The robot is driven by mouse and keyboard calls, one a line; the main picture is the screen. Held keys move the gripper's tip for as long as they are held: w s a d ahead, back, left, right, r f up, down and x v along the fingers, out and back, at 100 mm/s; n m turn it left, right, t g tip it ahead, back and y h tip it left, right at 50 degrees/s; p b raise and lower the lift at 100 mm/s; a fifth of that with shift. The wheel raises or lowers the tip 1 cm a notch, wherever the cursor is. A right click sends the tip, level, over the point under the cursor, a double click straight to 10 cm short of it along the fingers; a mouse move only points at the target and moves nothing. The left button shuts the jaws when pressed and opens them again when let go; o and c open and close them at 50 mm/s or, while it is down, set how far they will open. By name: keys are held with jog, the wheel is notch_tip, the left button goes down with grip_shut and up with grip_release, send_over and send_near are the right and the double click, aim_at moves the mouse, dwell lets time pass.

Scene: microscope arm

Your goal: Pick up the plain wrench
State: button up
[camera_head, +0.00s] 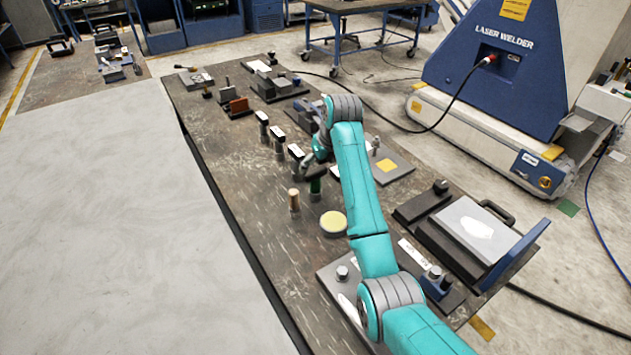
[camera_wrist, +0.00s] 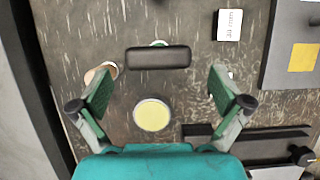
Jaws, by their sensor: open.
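A plain black bar handle (camera_wrist: 158,57) with no label, which I take to be the plain wrench, lies crosswise between and slightly ahead of my fingertips in the wrist view. In the head view its black bar (camera_head: 315,173) sits on a green upright stem, partly hidden by my arm. My gripper (camera_wrist: 160,78) is open above the bench, its green-padded fingers apart on either side of the handle, with nothing held. A similar tool with a white label (camera_wrist: 230,25) stands beyond it, up and right in the wrist view. It also shows in the head view (camera_head: 296,151).
A wooden-topped post (camera_head: 294,199) stands near my left finger. A round yellow-topped disc (camera_head: 333,222) sits nearby, below the handle in the wrist view. More labelled upright tools (camera_head: 278,134) stand farther back. A grey plate with a yellow square (camera_head: 387,165) lies to the right.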

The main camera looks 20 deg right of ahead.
aim_at(316, 170)
jog(key=shift+x, duration=2.25)
jog(key=shift+a, duration=0.15)
jog(key=c, duration=1.6)
jog(key=shift+o, duration=0.2)
jog(key=shift+r, duration=5.1)
